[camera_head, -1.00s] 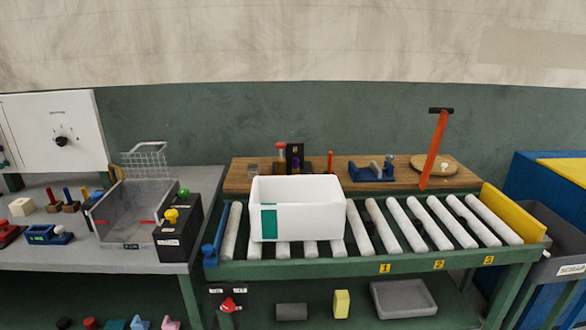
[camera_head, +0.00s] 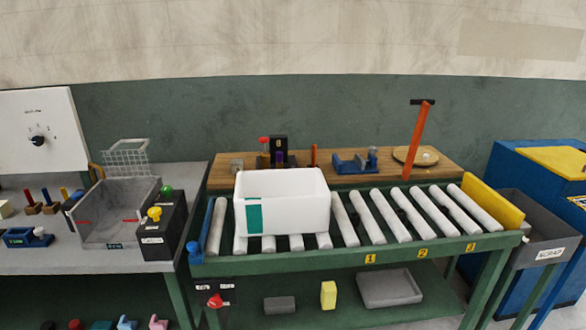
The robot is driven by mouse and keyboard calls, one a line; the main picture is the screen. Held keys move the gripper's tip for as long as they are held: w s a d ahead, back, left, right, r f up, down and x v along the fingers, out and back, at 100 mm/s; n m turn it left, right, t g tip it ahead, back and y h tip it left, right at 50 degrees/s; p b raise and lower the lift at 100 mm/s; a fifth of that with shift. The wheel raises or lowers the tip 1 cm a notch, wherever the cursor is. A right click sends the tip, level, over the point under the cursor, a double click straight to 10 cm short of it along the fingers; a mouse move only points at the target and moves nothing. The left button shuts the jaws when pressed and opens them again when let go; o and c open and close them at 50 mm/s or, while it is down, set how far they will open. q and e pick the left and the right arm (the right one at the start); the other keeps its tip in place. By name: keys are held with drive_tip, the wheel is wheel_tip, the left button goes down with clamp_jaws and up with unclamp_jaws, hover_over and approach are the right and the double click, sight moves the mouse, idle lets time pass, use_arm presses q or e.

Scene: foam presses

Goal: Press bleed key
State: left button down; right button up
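I cannot tell for sure which part is the bleed key, because the small labels are unreadable. A dark control box (camera_head: 160,228) on the left bench carries a yellow button (camera_head: 154,214) and a green button (camera_head: 166,190). A red knob (camera_head: 215,300) sits on a labelled dark panel under the roller table's left end. A red-topped piece (camera_head: 264,141) stands beside a black block (camera_head: 279,150) on the wooden shelf. Neither of my grippers is in view.
A white bin (camera_head: 290,207) with a green patch stands on the roller conveyor's left part. A yellow stop plate (camera_head: 492,202) closes its right end. A grey tray (camera_head: 389,288) and a yellow block (camera_head: 328,295) lie below. A grey scrap bin (camera_head: 540,235) stands right.

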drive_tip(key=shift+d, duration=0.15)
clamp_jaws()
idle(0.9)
